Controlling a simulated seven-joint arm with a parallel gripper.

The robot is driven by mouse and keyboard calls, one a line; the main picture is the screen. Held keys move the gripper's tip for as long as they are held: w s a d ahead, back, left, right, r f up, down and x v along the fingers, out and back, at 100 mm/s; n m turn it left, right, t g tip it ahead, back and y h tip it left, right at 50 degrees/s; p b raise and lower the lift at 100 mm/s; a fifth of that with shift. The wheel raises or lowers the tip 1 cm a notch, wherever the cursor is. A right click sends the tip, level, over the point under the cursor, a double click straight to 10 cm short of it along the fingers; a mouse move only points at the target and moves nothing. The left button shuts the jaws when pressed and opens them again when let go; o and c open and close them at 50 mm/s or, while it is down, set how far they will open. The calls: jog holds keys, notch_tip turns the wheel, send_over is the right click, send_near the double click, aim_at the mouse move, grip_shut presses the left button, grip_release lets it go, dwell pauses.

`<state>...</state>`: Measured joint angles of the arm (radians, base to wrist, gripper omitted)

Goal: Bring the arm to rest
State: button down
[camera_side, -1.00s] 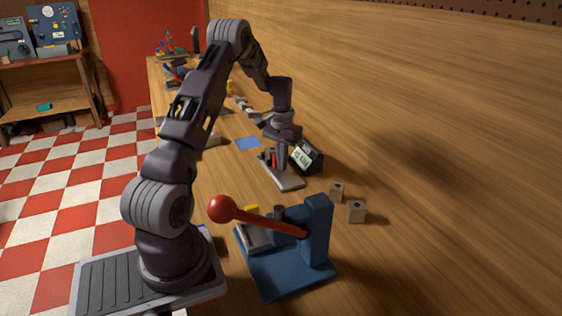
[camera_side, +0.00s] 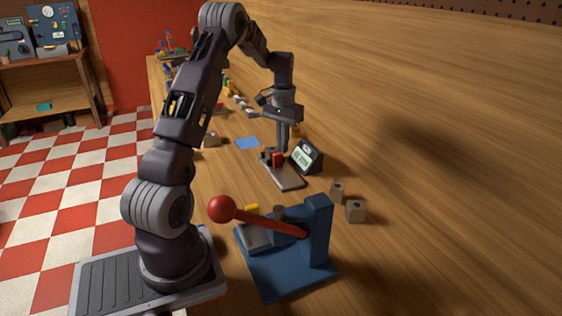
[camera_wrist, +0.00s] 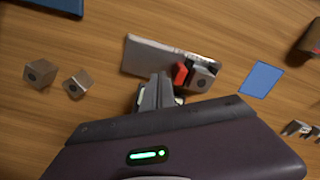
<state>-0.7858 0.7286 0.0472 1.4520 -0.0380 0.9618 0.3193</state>
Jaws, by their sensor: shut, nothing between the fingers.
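My gripper (camera_side: 282,138) hangs pointing down over the bench, just above or behind the grey base plate (camera_side: 287,179) with a small red part (camera_side: 277,159) on it. In the wrist view my gripper (camera_wrist: 160,82) shows as closed fingers next to the plate (camera_wrist: 150,57). The fingers are shut with nothing between them. The red part (camera_wrist: 181,74) and a metal block with a hole (camera_wrist: 203,77) sit at the plate's right end. I cannot tell whether the fingertips touch the plate.
A blue lever press (camera_side: 318,240) with a red-knobbed handle stands in front. Two drilled blocks (camera_side: 356,211) lie beside it. A display unit (camera_side: 307,156) stands right of the plate. A blue mat (camera_side: 247,143) lies to the left. The bench at right is clear.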

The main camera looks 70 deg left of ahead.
jog(key=shift+r, duration=0.7)
jog(key=s+d+r+m+t+y, duration=0.1)
jog(key=s+d+r+m+t, duration=0.15)
jog(key=d+r, duration=0.75)
jog(key=s+d+r+m+t, duration=0.1)
jog(key=s+d+r, duration=0.35)
jog(key=d, duration=0.95)
jog(key=s+d+m+t+h, duration=0.1)
jog(key=s+d+m+t, duration=0.1)
jog(key=s+d, duration=0.9)
jog(key=shift+s, duration=1.2)
jog(key=shift+m, duration=0.25)
